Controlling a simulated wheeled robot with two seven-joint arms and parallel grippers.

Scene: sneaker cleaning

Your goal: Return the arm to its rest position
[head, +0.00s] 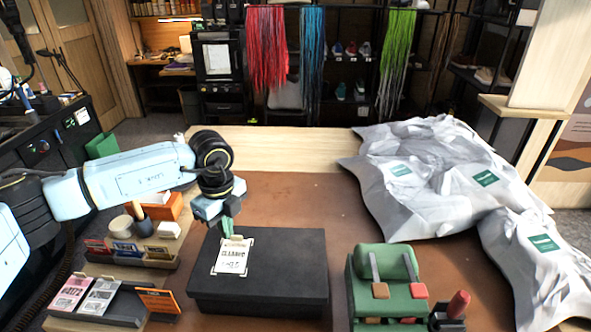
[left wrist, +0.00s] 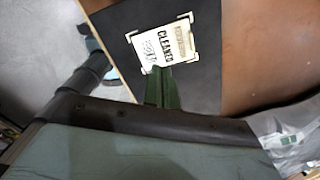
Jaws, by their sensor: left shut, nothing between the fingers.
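My left arm (head: 137,178) reaches in from the left. My left gripper (head: 228,228) points down over the black box (head: 277,277), at the top edge of its white label card. Its green fingers are shut with nothing between them, and they also show in the left wrist view (left wrist: 161,90). The card (head: 232,256) lies on the box lid and reads "CLEANED"; it shows close up in the left wrist view (left wrist: 163,43). I cannot tell whether the fingertips touch the card. My right gripper is not in view.
White bags (head: 425,165) with green labels cover the table's right side. A green stand (head: 383,285) is right of the box, beside a red-topped item (head: 457,306). A card holder (head: 105,300) and an organizer tray (head: 130,255) stand left. Brown table (head: 300,205) behind the box is clear.

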